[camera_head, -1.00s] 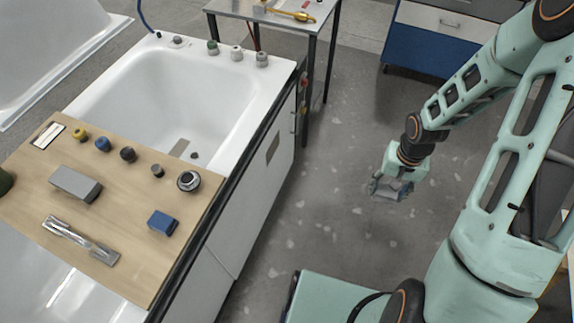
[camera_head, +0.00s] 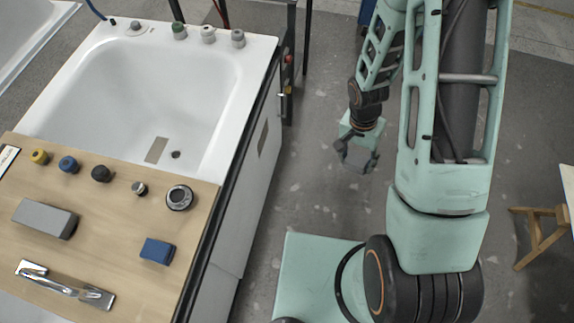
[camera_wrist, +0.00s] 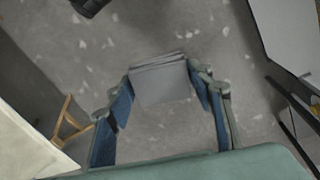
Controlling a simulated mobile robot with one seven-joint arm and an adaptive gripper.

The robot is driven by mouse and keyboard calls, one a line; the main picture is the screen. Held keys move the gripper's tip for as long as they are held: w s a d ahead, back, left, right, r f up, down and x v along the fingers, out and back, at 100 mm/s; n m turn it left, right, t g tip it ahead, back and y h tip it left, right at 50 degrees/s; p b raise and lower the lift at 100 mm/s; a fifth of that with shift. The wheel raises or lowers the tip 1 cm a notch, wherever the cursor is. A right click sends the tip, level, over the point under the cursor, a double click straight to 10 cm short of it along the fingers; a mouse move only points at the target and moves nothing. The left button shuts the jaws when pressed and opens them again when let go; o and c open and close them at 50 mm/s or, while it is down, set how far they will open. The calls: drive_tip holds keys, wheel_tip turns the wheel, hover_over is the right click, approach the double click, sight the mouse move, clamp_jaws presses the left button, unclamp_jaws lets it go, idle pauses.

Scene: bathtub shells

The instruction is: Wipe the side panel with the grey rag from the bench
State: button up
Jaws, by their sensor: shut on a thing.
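The grey rag (camera_wrist: 160,80) is a folded pad between the two fingers of my gripper (camera_wrist: 163,90) in the wrist view. My gripper is shut on it and holds it in the air above the floor. In the head view, my gripper (camera_head: 355,155) hangs right of the bathtub, with the rag showing as a grey patch at its end. The white side panel (camera_head: 236,195) of the tub runs down its right side, with a tan patch (camera_head: 263,138) on it. The gripper is apart from the panel, with floor between them.
A wooden board (camera_head: 125,225) across the tub carries a grey block (camera_head: 44,218), a blue block (camera_head: 157,251), a chrome handle (camera_head: 65,286) and several knobs. A wooden trestle leg (camera_head: 535,235) stands at right. Speckled floor lies clear beside the tub.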

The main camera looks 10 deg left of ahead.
drive_tip(key=s+a+f+m+g+h+b, duration=0.1)
drive_tip(key=s+a+f+m+g+b, duration=0.35)
drive_tip(key=f+m+b, duration=0.45)
drive_tip(key=m+t+y+b, duration=0.7)
drive_tip(key=m+y+b, duration=1.3)
drive_tip(key=m, duration=0.4)
approach(258, 157)
drive_tip(key=shift+n+g, duration=0.3)
drive_tip(key=shift+g, duration=0.05)
drive_tip(key=shift+w+a+f+b, duration=0.1)
drive_tip(key=shift+w+a+b, duration=0.15)
drive_tip(key=shift+a, duration=0.9)
drive_tip(key=shift+w+a+f+b, duration=0.15)
drive_tip(key=shift+a+b, duration=0.1)
drive_tip(key=shift+a, duration=0.9)
drive_tip(key=shift+a+r, duration=0.1)
drive_tip(key=shift+a, duration=0.8)
drive_tip(key=shift+w, duration=0.1)
